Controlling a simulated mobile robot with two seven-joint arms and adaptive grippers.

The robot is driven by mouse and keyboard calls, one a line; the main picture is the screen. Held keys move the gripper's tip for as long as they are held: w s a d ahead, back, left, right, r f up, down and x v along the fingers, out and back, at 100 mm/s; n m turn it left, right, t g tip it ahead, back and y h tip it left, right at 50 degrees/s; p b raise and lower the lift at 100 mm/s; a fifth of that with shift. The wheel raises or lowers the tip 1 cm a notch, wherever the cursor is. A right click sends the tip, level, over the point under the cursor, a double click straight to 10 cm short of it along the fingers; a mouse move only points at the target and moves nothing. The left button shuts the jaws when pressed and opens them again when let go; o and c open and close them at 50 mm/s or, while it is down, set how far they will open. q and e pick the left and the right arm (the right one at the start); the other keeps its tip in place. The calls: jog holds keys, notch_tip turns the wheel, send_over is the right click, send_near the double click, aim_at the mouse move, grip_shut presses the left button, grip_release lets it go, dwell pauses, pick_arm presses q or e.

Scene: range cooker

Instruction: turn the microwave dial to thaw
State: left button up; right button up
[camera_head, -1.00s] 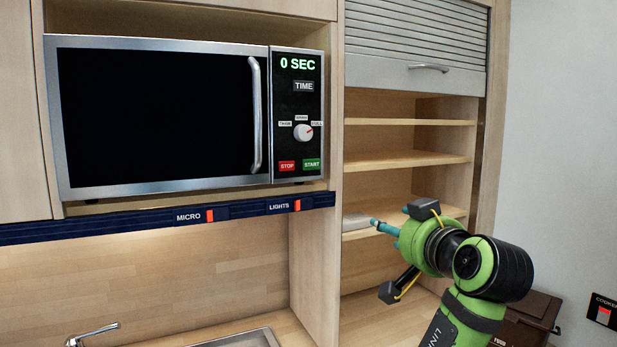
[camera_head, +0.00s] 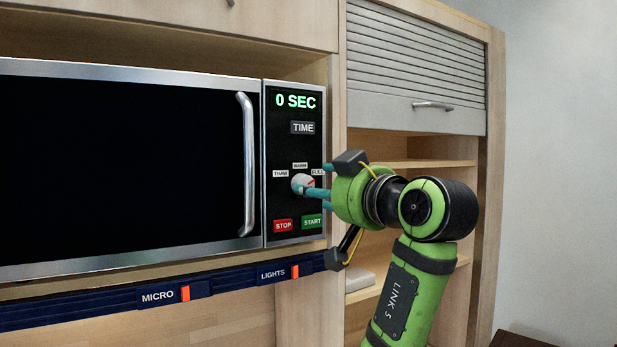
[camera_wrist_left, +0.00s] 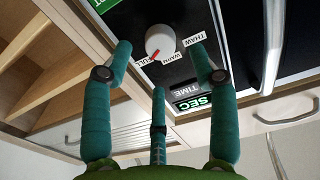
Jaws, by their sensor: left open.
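The microwave (camera_head: 120,160) has a black control panel. Its round white dial (camera_head: 299,181) has a red pointer mark, and the THAW, WARM and FULL labels sit around it. In the left wrist view the dial (camera_wrist_left: 160,40) shows its red mark toward the FULL label. My left gripper (camera_head: 312,191) is in front of the dial, with its teal fingers extended toward it. In the left wrist view the fingers of that gripper (camera_wrist_left: 162,55) are spread, with the dial seen between them. I cannot tell whether any finger touches it. My right gripper is not in view.
The display (camera_head: 296,102) reads 0 SEC. The STOP button (camera_head: 283,225) and START button (camera_head: 312,221) lie just below the dial. The door handle (camera_head: 247,165) stands out to the left. Open shelves (camera_head: 440,164) are at the right.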

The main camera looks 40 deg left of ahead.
aim_at(299, 179)
pick_arm(q)
jog(key=p+x, duration=0.1)
jog(key=x, duration=0.1)
jog(key=shift+a+r, duration=0.15)
jog(key=shift+a, duration=0.2)
jog(key=shift+w+a+f+p, duration=0.15)
jog(key=shift+a, duration=0.25)
jog(key=shift+w+a+f+p, duration=0.1)
jog(key=shift+w+a+p, duration=0.05)
jog(key=shift+a, duration=0.25)
jog(key=shift+d, duration=0.1)
jog(key=c, duration=1.1)
jog(key=shift+c, duration=0.2)
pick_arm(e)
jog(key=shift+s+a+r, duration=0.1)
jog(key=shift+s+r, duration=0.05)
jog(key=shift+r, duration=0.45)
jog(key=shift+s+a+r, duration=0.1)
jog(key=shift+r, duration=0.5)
